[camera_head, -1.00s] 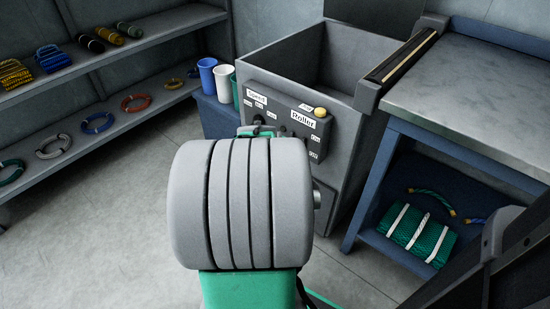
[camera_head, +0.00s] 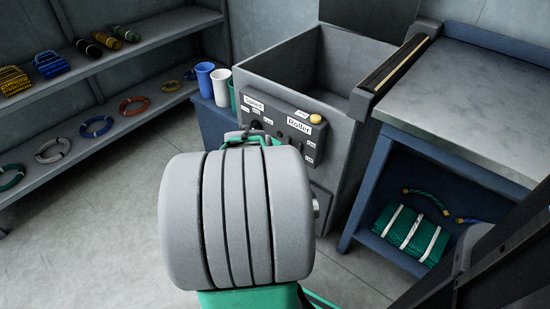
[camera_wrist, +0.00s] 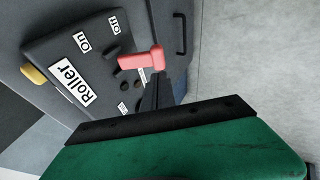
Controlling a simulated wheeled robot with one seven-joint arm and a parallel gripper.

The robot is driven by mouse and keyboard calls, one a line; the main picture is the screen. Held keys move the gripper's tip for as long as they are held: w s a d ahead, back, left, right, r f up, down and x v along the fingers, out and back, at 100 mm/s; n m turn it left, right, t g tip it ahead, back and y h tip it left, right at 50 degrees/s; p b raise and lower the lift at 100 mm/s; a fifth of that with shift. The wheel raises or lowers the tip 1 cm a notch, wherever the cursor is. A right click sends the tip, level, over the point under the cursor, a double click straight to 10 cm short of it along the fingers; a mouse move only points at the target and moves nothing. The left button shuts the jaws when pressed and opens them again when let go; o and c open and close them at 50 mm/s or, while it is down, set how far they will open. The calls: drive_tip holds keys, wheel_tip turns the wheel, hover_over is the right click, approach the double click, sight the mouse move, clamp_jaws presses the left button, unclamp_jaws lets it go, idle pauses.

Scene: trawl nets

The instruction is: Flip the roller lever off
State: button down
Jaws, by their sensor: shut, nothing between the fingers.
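The grey control panel (camera_head: 305,151) with the Roller label (camera_head: 299,126) is on the front of the machine in the head view. In the wrist view the Roller label (camera_wrist: 73,82) and the On label (camera_wrist: 84,42) lie left of a red lever (camera_wrist: 138,59). The lever sticks out from the panel, with another label partly hidden behind it. My gripper (camera_wrist: 157,92) is shut and empty, its dark fingers just below the lever; I cannot tell if they touch it. In the head view my arm hides most of the gripper and the lever.
A yellow button (camera_head: 316,118) is on the panel's top edge. Cups (camera_head: 221,86) stand left of the machine (camera_head: 284,63). A metal-topped table (camera_head: 470,95) is close on the right, with a green net roll (camera_head: 412,234) below. Shelves (camera_head: 66,160) line the left; the floor between is clear.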

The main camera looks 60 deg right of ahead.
drive_tip(key=a+f+p+v, duration=0.1)
drive_tip(key=p+v, duration=0.1)
drive_tip(key=v, duration=0.7)
drive_tip(key=shift+a, duration=0.5)
drive_tip(key=shift+r+p, duration=0.1)
drive_tip(key=shift+p, duration=0.2)
